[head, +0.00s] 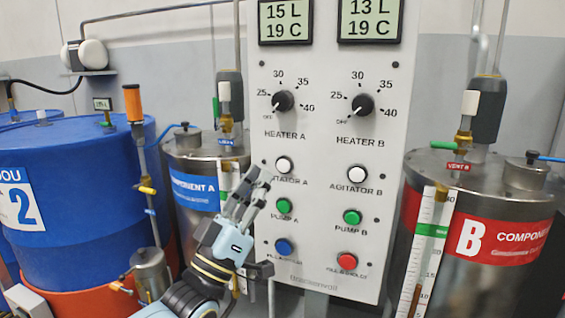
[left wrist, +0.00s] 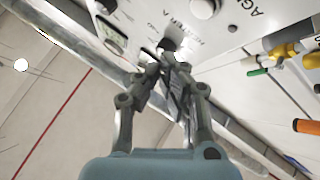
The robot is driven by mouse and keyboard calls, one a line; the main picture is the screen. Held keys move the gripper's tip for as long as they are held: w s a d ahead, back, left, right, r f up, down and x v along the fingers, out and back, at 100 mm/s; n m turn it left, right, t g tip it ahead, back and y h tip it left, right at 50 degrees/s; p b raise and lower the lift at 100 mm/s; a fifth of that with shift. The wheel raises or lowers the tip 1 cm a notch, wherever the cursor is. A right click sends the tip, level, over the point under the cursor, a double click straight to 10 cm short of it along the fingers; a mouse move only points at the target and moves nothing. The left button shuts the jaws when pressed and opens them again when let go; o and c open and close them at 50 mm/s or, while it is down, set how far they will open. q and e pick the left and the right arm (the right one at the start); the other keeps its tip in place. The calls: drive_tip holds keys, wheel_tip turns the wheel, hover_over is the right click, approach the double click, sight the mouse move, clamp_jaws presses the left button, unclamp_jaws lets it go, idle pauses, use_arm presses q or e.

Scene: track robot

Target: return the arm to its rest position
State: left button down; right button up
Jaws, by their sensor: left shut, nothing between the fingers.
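My left gripper (head: 259,178) is in front of the control panel (head: 325,150), its fingers pointing up toward the Agitator A button (head: 284,165). Its fingers are together with nothing between them. The arm comes up from the lower left. It hides part of the component A tank and the panel's lower left edge. My right gripper is not in view.
The component A tank (head: 182,150) is left of the panel and the component B tank (head: 478,205) right of it. A blue drum (head: 75,200) stands at far left. Heater dials (head: 283,101) sit above the buttons.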

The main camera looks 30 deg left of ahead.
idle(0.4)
use_arm(q)
wheel_tip(320, 180, down, 23)
drive_tip(key=s+g+y, duration=0.3)
drive_tip(key=g, duration=0.4)
drive_tip(key=s+f+g, duration=0.3)
drive_tip(key=s+f, duration=0.2)
drive_tip(key=f, duration=0.4)
drive_tip(key=s+f+g, duration=0.3)
drive_tip(key=s+f, duration=0.1)
drive_tip(key=f, duration=0.6)
drive_tip(key=s+f+m+g, duration=0.1)
drive_tip(key=s+f+g, duration=0.3)
drive_tip(key=s, duration=0.6)
drive_tip(key=s+f+m+g, duration=0.1)
drive_tip(key=s+f+g, duration=0.3)
drive_tip(key=s+f, duration=0.3)
drive_tip(key=s+f+m+g, duration=0.1)
drive_tip(key=s+f+g, duration=0.3)
drive_tip(key=s, duration=1.1)
wheel_tip(320, 180, down, 3)
drive_tip(key=shift+a+r+g, duration=0.15)
drive_tip(key=shift+g, duration=0.15)
